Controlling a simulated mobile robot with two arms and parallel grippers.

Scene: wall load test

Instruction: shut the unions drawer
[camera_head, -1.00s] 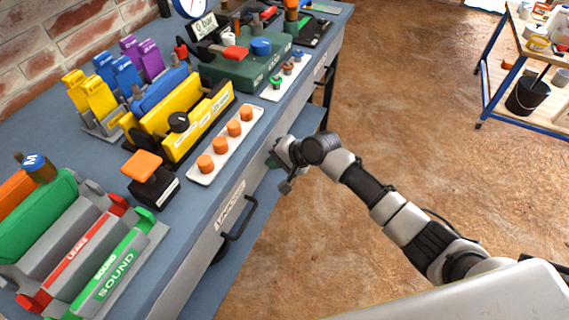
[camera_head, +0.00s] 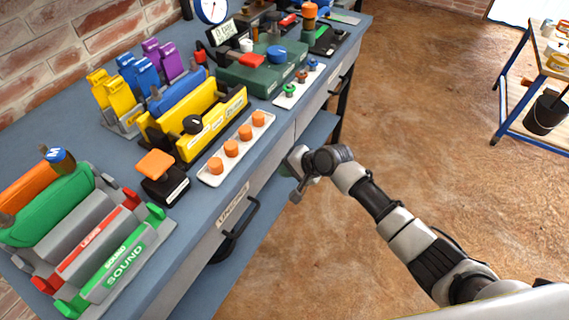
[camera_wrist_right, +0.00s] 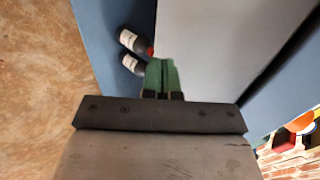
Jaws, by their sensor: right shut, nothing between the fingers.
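The unions drawer has a grey front with a "UNIONS" label (camera_head: 232,204) and a dark bar handle (camera_head: 243,218), on the near long side of the blue workbench. It looks close to flush with the bench edge; I cannot tell whether a small gap remains. My right gripper (camera_head: 287,169) is beside the bench front, beyond the handle and apart from it. In the right wrist view its green fingers (camera_wrist_right: 161,75) are together and empty, in front of a plain grey surface (camera_wrist_right: 205,45). Whether they touch it is unclear. My left gripper is not in view.
The bench top (camera_head: 95,150) carries a tray of orange knobs (camera_head: 237,148), a black box with an orange button (camera_head: 160,175), and coloured holders. Another drawer handle (camera_head: 340,85) is farther along. Two bottles (camera_wrist_right: 133,50) show below. A cart (camera_head: 535,100) stands right; the floor between is clear.

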